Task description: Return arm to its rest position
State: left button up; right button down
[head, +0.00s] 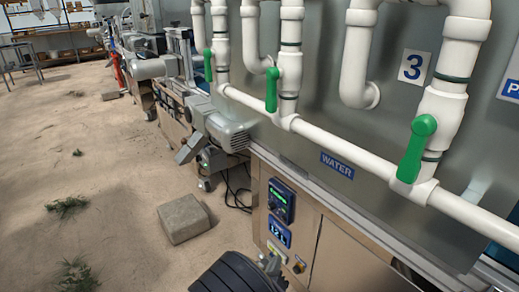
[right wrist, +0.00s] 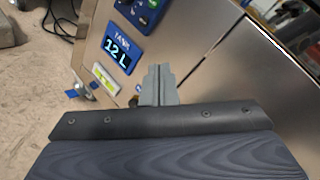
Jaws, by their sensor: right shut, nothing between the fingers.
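My right arm comes in at the bottom of the head view. Its grey right gripper (head: 270,265) is in front of the machine's lower cabinet, near its small controls. In the right wrist view the gripper fingers (right wrist: 158,84) are together, with nothing held between them. The cabinet's metal front is behind them; I cannot tell how wide the gap is. My left gripper is not in view.
The cabinet front carries a control panel (head: 281,200) and a tank display (right wrist: 118,47) reading 12 L. White water pipes (head: 330,147) with green valve handles (head: 416,148) run above. A stone block (head: 183,219) lies on the sandy floor, which is largely open at left.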

jog(key=s+d+r+m+g+h, duration=0.2)
jog(key=d+r+m+g, duration=0.15)
jog(key=d+m, duration=0.25)
jog(key=s+d+r+m+g+h, duration=0.2)
jog(key=d+m+g, duration=0.2)
jog(key=d+m, duration=0.25)
jog(key=s+d+r+m+g+y, duration=0.3)
jog(key=s+d+m+y, duration=0.15)
jog(key=s+m, duration=0.45)
jog(key=s+d+r+m+g+y, duration=0.3)
jog(key=s+m+y, duration=0.2)
jog(key=s+m, duration=0.5)
jog(key=s+a+r+m+t+y, duration=0.4)
jog(key=s+r+m, duration=0.15)
jog(key=m, duration=0.25)
notch_tip(320, 180, up, 30)
jog(key=p, duration=2.9)
jog(key=shift+w+f+m, duration=0.25)
jog(key=shift+m, duration=0.2)
jog(key=shift+d+y, duration=0.1)
jog(key=shift+y, duration=0.15)
